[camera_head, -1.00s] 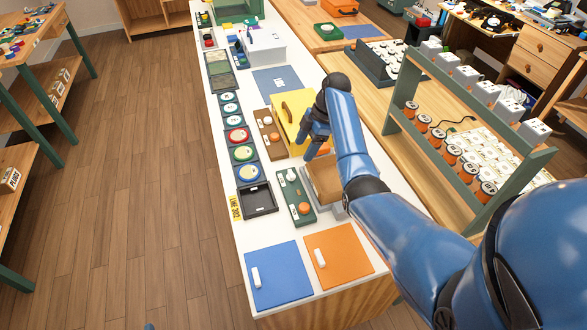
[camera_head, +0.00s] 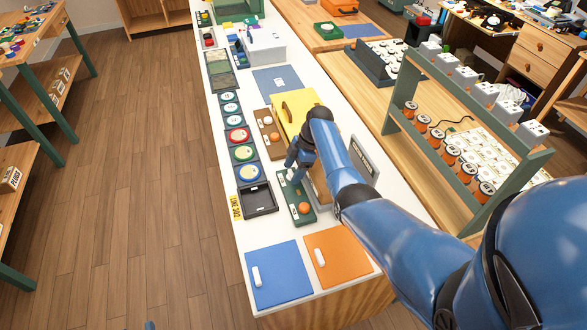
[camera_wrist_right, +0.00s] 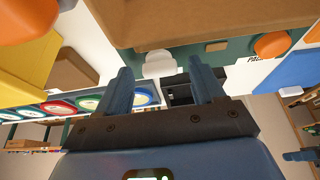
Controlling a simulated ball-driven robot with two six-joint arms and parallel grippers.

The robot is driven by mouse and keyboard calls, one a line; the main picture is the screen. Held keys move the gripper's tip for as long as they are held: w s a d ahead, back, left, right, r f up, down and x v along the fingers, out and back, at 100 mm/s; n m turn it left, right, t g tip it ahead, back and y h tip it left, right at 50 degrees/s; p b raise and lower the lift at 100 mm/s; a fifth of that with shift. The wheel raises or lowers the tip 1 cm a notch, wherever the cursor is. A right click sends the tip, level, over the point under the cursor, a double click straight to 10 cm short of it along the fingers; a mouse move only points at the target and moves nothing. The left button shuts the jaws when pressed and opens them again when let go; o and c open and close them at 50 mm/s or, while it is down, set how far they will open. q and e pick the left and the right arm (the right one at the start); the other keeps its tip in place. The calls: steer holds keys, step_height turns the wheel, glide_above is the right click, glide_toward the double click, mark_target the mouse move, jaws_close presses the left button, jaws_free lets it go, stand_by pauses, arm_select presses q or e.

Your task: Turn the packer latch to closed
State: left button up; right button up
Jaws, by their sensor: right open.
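The packer latch is a green board (camera_head: 297,203) on the white counter, with an orange knob (camera_head: 304,208) at its near end. In the right wrist view the green board (camera_wrist_right: 215,60) carries a partly legible label starting "PA", the orange knob (camera_wrist_right: 272,45) and a white handle (camera_wrist_right: 158,64). My right gripper (camera_head: 292,174) is over the board's far end. In the wrist view its open fingers (camera_wrist_right: 162,84) point at the white handle, which appears between the tips; contact cannot be told. In the head view the gripper partly hides the board's far end.
A brown board (camera_head: 267,130) with orange knobs and a yellow box (camera_head: 293,106) stand beyond. A black tray (camera_head: 258,200) lies left of the latch. Blue (camera_head: 280,275) and orange (camera_head: 337,255) panels lie nearer. A brown box (camera_wrist_right: 210,22) stands close to the gripper.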

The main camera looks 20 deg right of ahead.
steer(key=shift+c, duration=0.3)
steer(key=c, duration=1)
steer(key=shift+r+m, duration=0.1)
steer(key=shift+m, duration=0.2)
steer(key=m+p, duration=0.1)
steer(key=m+t+p, duration=0.1)
steer(key=m+p, duration=0.1)
steer(key=shift+s+r+t, duration=0.1)
steer(key=shift+s+t, duration=0.1)
steer(key=shift+t, duration=0.1)
steer(key=m+t+p, duration=0.1)
steer(key=m, duration=0.1)
steer(key=m+h+p, duration=0.1)
steer(key=m, duration=0.2)
steer(key=shift+s+a+m+t+h+p, duration=0.2)
steer(key=shift+m+t+h+p, duration=0.1)
steer(key=shift+t+p, duration=0.1)
steer(key=m, duration=0.2)
steer(key=m+h+p, duration=0.1)
steer(key=m, duration=0.1)
steer(key=shift+a+t+h, duration=0.15)
steer(key=shift+t+h, duration=0.15)
steer(key=shift+t, duration=0.1)
steer(key=m, duration=0.2)
steer(key=m+h+p, duration=0.1)
steer(key=m, duration=0.1)
steer(key=shift+a+m+h, duration=0.1)
steer(key=shift+m+h, duration=0.2)
